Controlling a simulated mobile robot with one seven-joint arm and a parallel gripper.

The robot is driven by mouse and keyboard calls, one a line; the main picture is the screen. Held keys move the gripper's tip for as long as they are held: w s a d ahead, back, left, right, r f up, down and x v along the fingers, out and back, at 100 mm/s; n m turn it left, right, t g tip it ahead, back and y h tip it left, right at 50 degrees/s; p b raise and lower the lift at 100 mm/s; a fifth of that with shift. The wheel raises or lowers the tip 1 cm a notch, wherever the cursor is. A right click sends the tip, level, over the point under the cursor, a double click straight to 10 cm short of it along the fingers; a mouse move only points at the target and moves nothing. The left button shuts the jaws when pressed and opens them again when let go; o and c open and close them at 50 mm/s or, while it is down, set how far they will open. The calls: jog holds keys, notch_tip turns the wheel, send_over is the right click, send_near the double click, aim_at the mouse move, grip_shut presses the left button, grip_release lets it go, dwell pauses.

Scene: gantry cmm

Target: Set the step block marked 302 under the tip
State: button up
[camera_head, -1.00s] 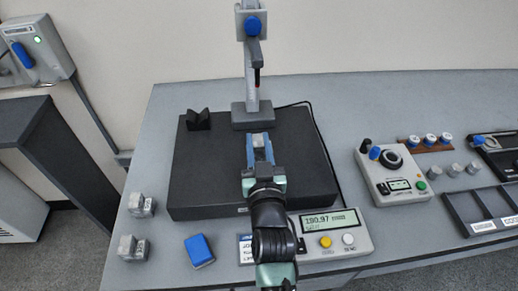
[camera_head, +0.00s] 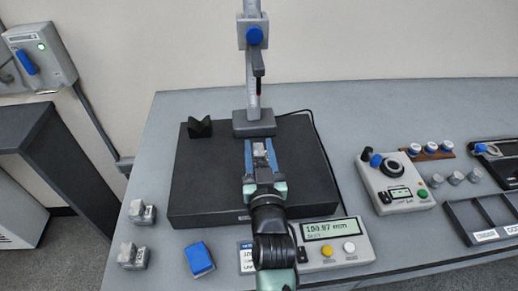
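A small grey step block (camera_head: 259,150) sits on the dark granite plate (camera_head: 205,190), in front of the gauge stand's foot. Its marking cannot be read. My gripper (camera_head: 260,148) is open, with one blue finger on each side of the block and the fingers apart from it. The dark tip (camera_head: 259,88) hangs from the gauge stand (camera_head: 252,112), well above the plate. Two more grey step blocks, one farther (camera_head: 141,212) and one nearer (camera_head: 132,255), stand on the table at the left. Their markings cannot be read.
A black V-block (camera_head: 200,128) stands on the plate's back left. A blue block (camera_head: 199,259) and a display unit (camera_head: 335,243) lie in front of the plate. A control box (camera_head: 397,185), several small cylinders and a dark tray (camera_head: 470,220) stand at the right.

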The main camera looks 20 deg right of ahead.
jog(key=shift+o, duration=1.3)
jog(key=shift+r, duration=0.1)
jog(key=shift+s+a, duration=0.1)
jog(key=shift+s, duration=0.15)
jog(key=b+v, duration=0.1)
jog(key=v, duration=1.1)
jog(key=shift+s, duration=0.25)
jog(key=w+a+r+n+t+y+p, duration=0.1)
jog(key=w+a+r+t+p, duration=0.15)
jog(key=r, duration=0.75)
jog(key=w+a+r+t+y+p, duration=0.1)
jog(key=w+r, duration=0.2)
jog(key=r, duration=0.6)
jog(key=s+a+r+t+y+p, duration=0.1)
jog(key=s+a+r+t+p, duration=0.1)
jog(key=r, duration=1)
jog(key=s+a+r+n+t+y+p, duration=0.1)
jog(key=s+a+r+t+p, duration=0.1)
jog(key=r, duration=1.1)
jog(key=s+a+r+n+t+y+p, duration=0.1)
jog(key=s+a+r, duration=0.3)
jog(key=r, duration=0.9)
jog(key=shift+s+a+t+p, duration=0.2)
jog(key=shift+a+t+p, duration=0.6)
jog(key=shift+a, duration=0.3)
